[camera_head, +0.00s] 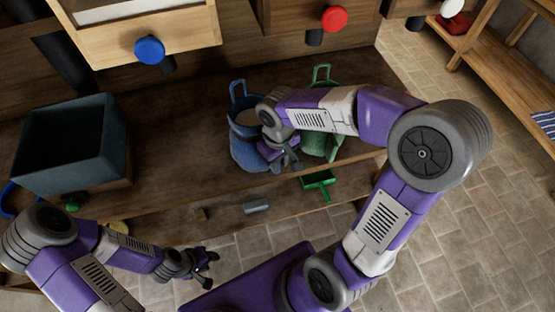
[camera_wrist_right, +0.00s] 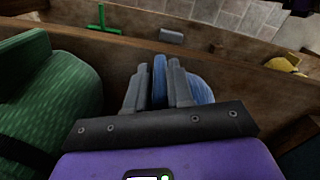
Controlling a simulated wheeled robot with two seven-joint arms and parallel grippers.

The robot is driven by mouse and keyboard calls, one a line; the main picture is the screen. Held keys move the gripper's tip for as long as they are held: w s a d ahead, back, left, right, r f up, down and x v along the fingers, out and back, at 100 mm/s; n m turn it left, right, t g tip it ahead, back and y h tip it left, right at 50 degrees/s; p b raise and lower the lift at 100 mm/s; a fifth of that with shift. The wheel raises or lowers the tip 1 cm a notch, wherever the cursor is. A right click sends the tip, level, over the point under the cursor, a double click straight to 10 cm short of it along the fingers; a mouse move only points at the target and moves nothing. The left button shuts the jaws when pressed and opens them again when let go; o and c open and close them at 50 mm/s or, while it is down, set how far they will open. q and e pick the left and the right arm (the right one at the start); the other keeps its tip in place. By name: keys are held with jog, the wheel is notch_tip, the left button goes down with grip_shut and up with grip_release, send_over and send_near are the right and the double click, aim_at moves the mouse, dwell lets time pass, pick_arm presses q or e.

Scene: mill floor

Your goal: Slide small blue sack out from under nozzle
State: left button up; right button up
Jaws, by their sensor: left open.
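The small blue sack (camera_head: 245,150) stands open-topped on the wooden bench, with a looped handle upright at its far side. My right gripper (camera_head: 288,162) reaches down at the sack's right side. In the right wrist view, the fingers of my right gripper (camera_wrist_right: 158,88) close on a narrow blue strip of the sack, and more of the blue sack (camera_wrist_right: 203,90) shows beside them. A dark nozzle (camera_head: 168,65) sits beside a blue knob (camera_head: 149,50) and another nozzle (camera_head: 315,37) below a red knob (camera_head: 335,18). My left gripper (camera_head: 203,262) is open and empty, in front of the bench.
A green sack (camera_head: 322,145) stands close to the right of the blue one, partly behind my right arm. A dark teal bin (camera_head: 75,140) is on the left. The bench (camera_head: 180,125) is bare between bin and blue sack. A green tool (camera_head: 318,181) is at the front edge.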

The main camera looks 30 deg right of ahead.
aim_at(258, 133)
jog(key=o, duration=0.5)
notch_tip(258, 133, up, 8)
jog(key=p, duration=0.3)
jog(key=shift+f, duration=0.15)
dwell(0.3)
